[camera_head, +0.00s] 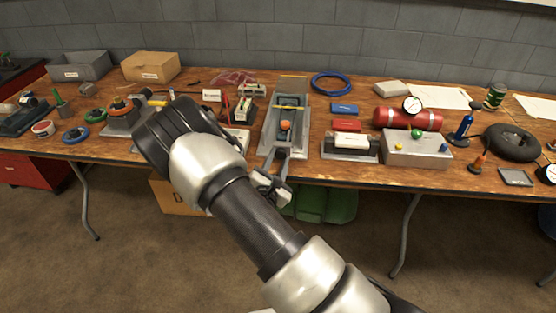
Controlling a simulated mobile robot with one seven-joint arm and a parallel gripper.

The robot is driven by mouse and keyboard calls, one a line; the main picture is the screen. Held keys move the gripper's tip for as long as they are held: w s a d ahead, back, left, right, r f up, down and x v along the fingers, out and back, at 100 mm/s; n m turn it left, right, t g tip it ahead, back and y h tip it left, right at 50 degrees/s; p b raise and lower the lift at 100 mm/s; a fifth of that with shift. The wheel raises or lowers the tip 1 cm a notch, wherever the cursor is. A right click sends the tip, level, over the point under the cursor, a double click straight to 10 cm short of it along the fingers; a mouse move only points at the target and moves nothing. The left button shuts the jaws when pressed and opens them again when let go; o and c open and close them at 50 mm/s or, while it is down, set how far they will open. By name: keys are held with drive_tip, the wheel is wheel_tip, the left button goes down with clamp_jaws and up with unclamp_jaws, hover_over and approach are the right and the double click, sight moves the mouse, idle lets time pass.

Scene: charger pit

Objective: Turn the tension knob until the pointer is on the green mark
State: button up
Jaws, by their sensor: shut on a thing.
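My gripper (279,157) is at the front end of a long grey tensioner fixture (301,148) in the middle of the bench. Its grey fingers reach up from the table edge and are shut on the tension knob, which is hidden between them. An orange round part (285,126) sits in the fixture's channel, beyond the fingertips. The pointer and the green mark are too small to make out. My arm crosses the foreground and hides part of the bench to the left of the fixture.
A white-topped grey block (350,149) and a grey box with coloured knobs (418,151) stand to the right. A red cylinder (407,119) and blue ring (332,84) lie behind. Several tools and bins crowd the left. The floor in front is open.

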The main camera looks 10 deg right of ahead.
drive_tip(key=o, duration=1.1)
drive_tip(key=shift+c, duration=0.2)
drive_tip(key=shift+s, duration=0.15)
drive_tip(key=f+p+v, duration=0.1)
drive_tip(key=p+v, duration=0.1)
drive_tip(key=v, duration=1.5)
drive_tip(key=shift+r, duration=0.5)
drive_tip(key=shift+a, duration=0.15)
